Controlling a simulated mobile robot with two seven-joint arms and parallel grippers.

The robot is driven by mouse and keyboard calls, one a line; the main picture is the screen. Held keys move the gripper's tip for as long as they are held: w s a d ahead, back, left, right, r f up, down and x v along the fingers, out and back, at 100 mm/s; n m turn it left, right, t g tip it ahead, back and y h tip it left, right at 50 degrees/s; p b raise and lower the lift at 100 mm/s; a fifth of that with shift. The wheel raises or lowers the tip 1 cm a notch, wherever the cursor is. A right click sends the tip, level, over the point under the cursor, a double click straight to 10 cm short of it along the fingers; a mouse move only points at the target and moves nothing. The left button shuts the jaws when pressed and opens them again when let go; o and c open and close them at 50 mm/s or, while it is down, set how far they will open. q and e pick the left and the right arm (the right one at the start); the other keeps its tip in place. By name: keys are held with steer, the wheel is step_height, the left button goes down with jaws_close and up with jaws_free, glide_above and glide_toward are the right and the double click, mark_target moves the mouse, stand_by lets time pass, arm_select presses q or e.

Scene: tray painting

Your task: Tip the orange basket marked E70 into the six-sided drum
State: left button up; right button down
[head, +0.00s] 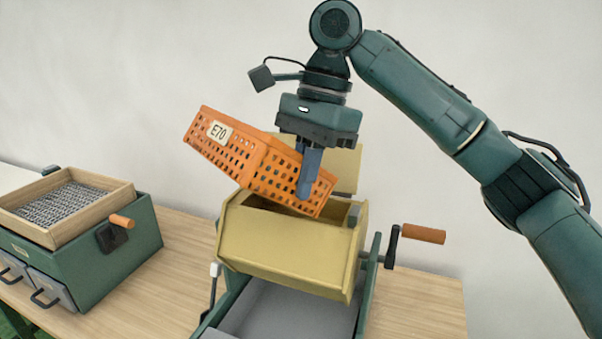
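The orange basket (228,153) marked E70 is tilted over the six-sided drum, its right end lower than its left. The drum (285,246) is yellow and stands open at the top, with a yellow lid panel (345,165) raised behind the basket. My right gripper (308,185) points down at the basket's right part, with a blue finger against the near side wall. It appears shut on the basket's wall; the other finger is mostly hidden. The basket's low end is at the drum's opening. The basket's inside is hidden. My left gripper is not in view.
The drum has a crank with an orange handle (423,234) on its right and a grey tray (290,312) below. At left, a green cabinet (130,248) carries a wooden-framed tray (52,236) of small grey pieces. Bare wooden table (180,255) lies between them.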

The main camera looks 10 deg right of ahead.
mark_target(322, 169)
steer(key=shift+w+d+f+g+y, duration=0.1)
steer(key=shift+d+f+g+y, duration=0.15)
steer(key=shift+y, duration=0.3)
steer(key=shift+w+d+f+g+y, duration=0.1)
steer(key=shift+f+g+y, duration=0.15)
steer(key=shift+y, duration=0.3)
steer(key=shift+w+d+r+g+y, duration=0.1)
steer(key=shift+d+g+y, duration=0.25)
steer(key=shift+y, duration=0.45)
steer(key=shift+w+d+g+y, duration=0.2)
steer(key=shift+d+g+y, duration=0.2)
steer(key=shift+y, duration=0.4)
steer(key=shift+w+d+r+g+y, duration=0.15)
steer(key=shift+d+r+g+y, duration=0.2)
steer(key=shift+y, duration=0.35)
steer(key=shift+w+d+r+g+y, duration=0.15)
steer(key=shift+g+y, duration=0.25)
steer(key=shift+y, duration=0.3)
steer(key=shift+s+a+r+t+h, duration=0.2)
steer(key=shift+a+t+h, duration=0.1)
steer(key=shift+a+h, duration=0.3)
steer(key=shift+s+f+h, duration=0.1)
steer(key=shift+h, duration=0.2)
steer(key=shift+a+f+t+h, duration=0.1)
steer(key=shift+f+t+h, duration=0.3)
steer(key=shift+h, duration=0.2)
